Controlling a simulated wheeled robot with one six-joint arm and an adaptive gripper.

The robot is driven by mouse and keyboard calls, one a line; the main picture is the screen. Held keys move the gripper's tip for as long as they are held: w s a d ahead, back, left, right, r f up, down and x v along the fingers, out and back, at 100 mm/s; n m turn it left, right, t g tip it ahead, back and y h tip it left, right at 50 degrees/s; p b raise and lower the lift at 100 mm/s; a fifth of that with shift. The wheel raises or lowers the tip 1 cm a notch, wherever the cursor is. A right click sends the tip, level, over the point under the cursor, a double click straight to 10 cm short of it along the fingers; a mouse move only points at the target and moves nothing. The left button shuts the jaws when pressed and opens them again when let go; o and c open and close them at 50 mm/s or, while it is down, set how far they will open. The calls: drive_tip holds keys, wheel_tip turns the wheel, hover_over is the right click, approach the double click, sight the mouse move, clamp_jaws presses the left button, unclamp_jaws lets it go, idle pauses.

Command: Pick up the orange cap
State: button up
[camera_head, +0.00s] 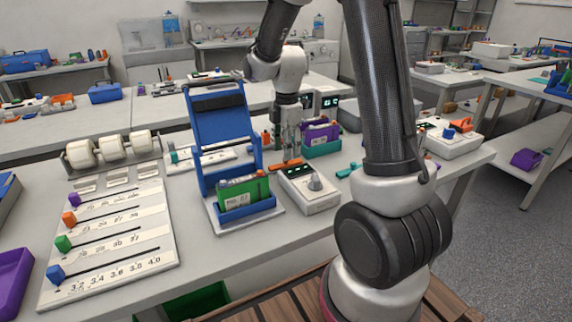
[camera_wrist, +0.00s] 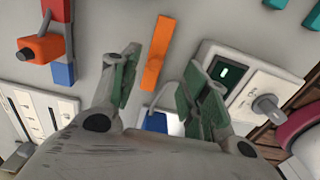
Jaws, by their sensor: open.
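A slim orange bar-shaped piece, which looks like the orange cap (camera_wrist: 158,52), lies on the grey table in the wrist view. It also shows below my gripper in the head view (camera_head: 286,164), beside a white device. My gripper (camera_wrist: 163,70) points down above the table, with its two green-padded fingers spread apart. The orange piece shows in the gap between the fingers, and nothing is held. In the head view my gripper (camera_head: 290,142) is just above the piece; its exact height is hard to tell.
The white device with a grey knob (camera_head: 309,189) stands close by. A blue stand (camera_head: 222,130) with a green pack (camera_head: 243,193) is to the left. A purple-and-teal holder (camera_head: 321,138) is behind. A slider board (camera_head: 112,243) lies farther left.

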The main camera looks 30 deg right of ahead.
sight(286, 162)
drive_tip(key=f, duration=0.5)
drive_tip(key=shift+w, duration=0.3)
drive_tip(key=c, duration=0.9)
